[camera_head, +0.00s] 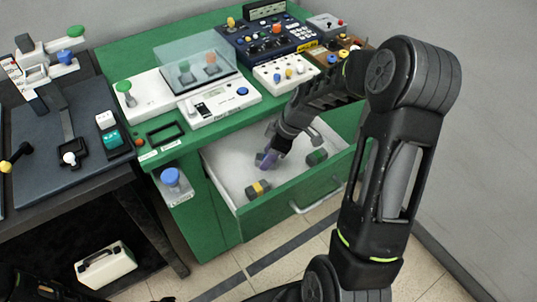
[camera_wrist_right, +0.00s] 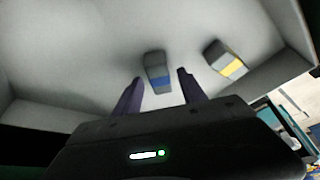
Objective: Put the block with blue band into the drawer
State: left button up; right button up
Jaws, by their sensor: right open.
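The drawer (camera_head: 289,203) of the green cabinet is pulled open, with a pale interior. The block with blue band (camera_wrist_right: 157,73) lies on the drawer floor in the right wrist view, just ahead of my open fingertips and roughly in line with the gap between them. In the head view it shows only as a small dark piece (camera_head: 259,157) beside my gripper, partly hidden. My right gripper (camera_head: 267,161) reaches down into the drawer; in the right wrist view its two purple fingers (camera_wrist_right: 160,88) are apart with nothing clamped. My left gripper is not in view.
A block with a yellow band (camera_head: 258,190) lies near the drawer's front left, also in the wrist view (camera_wrist_right: 226,60). A green-banded block (camera_head: 317,157) lies at the drawer's right. Control panels (camera_head: 267,43) crowd the green top. A dark bench (camera_head: 60,150) stands left.

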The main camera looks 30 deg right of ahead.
jog(key=shift+r, duration=0.1)
jog(key=shift+r, duration=0.15)
jog(key=v, duration=1.1)
jog(key=shift+s+r+p, duration=0.15)
jog(key=shift+r+p, duration=0.2)
jog(key=shift+p, duration=0.05)
